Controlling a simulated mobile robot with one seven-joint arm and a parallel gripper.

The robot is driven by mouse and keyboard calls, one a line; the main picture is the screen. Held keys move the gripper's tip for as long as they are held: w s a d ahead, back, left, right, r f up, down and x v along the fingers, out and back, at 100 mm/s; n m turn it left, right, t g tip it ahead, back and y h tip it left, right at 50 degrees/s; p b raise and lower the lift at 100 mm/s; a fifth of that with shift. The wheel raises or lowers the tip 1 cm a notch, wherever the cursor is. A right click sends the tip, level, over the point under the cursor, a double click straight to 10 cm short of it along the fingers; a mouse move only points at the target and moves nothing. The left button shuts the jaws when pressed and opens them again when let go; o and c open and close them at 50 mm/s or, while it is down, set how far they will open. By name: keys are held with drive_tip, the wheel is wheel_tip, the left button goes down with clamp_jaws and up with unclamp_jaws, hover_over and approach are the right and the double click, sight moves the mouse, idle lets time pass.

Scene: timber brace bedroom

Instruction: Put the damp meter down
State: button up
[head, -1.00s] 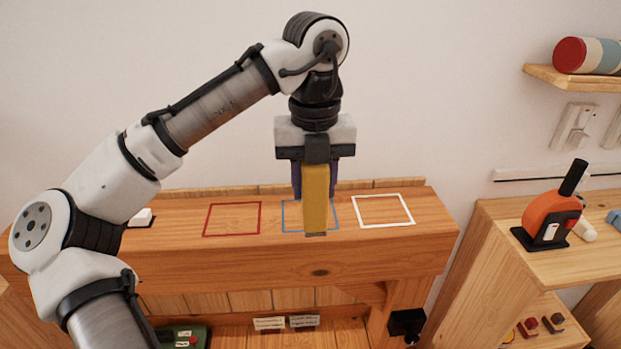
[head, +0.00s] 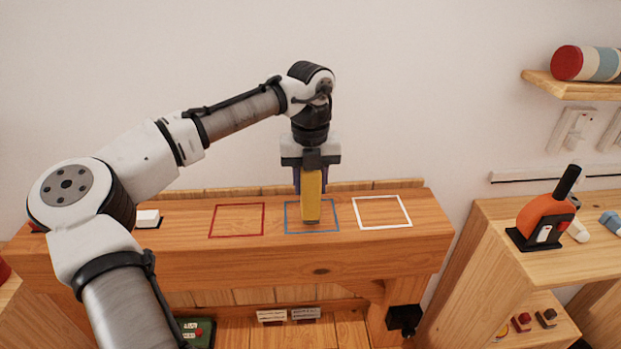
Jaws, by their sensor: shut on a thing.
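I cannot tell whether the tip touches the bench top. Purple finger parts show on both sides behind the meter.
A red square outline (head: 237,220) lies to the left and a white one (head: 382,212) to the right, both empty. At right, an orange device (head: 545,220) stands on a wooden shelf unit (head: 508,258).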

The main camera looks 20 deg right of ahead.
drive_tip(key=shift+w+d+f, duration=0.1)
drive_tip(key=shift+w+f, duration=0.05)
drive_tip(key=shift+f, duration=0.15)
drive_tip(key=o, duration=1)
wheel_tip(320, 180, up, 12)
drive_tip(key=shift+r+b, duration=0.15)
drive_tip(key=shift+b, duration=0.45)
